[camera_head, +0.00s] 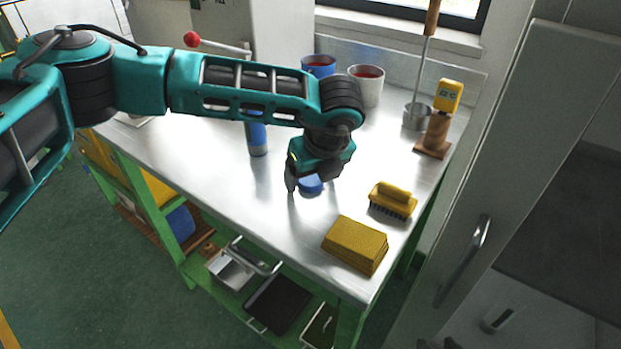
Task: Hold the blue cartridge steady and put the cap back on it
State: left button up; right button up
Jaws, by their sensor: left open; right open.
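The blue cartridge (257,138) stands upright on the steel table, left of the middle. My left arm crosses in front of it and hides part of it. The cap (311,185) is a small round blue piece on the table, right of the cartridge. My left gripper (306,177) points down over the cap and is open. One finger shows at the cap's left side, and the gripper covers the cap's far part. I cannot tell whether the fingers touch the cap. My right gripper is not in view.
Blue (319,66) and white (366,86) pots, a metal cup (416,117) and a yellow device (448,96) on a wooden stand are farther back. The front left tabletop is clear.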

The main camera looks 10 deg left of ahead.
aim_at(313, 181)
pick_arm(q)
jog(key=shift+c, duration=0.3)
jog(key=c, duration=1)
jog(key=shift+r, duration=0.1)
notch_tip(313, 181, up, 20)
